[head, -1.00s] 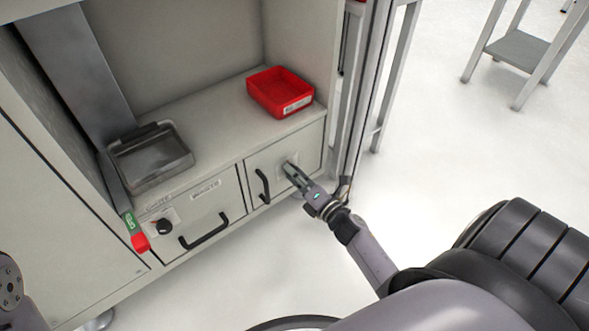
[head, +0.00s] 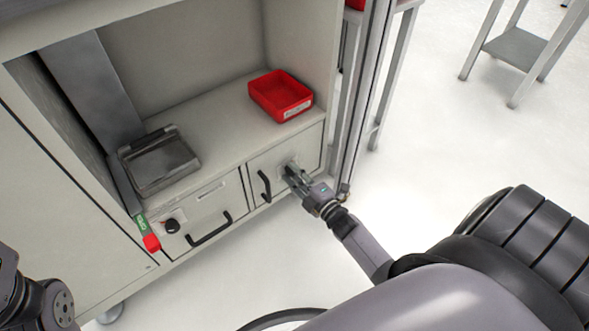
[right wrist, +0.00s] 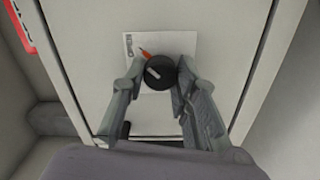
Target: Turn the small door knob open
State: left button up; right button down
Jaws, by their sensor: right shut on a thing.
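The small door (head: 288,149) is the right-hand light grey panel under the shelf, with a black handle (head: 264,187) on its left side; it looks closed. My right gripper (head: 290,172) is at this door, to the right of the handle. In the right wrist view, the round black knob (right wrist: 160,73) with a pale mark sits on a white label (right wrist: 183,46) with a red mark. The fingers of my right gripper (right wrist: 160,84) are shut on the knob from both sides. My left gripper is out of view.
A wider front (head: 208,204) with its own black knob (head: 172,226) and handle (head: 209,229) is to the left. A red bin (head: 281,97) and a grey metal tray (head: 160,163) are on the shelf. A metal post (head: 352,90) stands close right of the door.

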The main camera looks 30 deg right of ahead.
dwell(0.4)
jog(key=c, duration=1.3)
grip_release()
jog(key=s, duration=0.8)
jog(key=s+d, duration=0.1)
jog(key=s, duration=0.3)
jog(key=shift+r, duration=0.1)
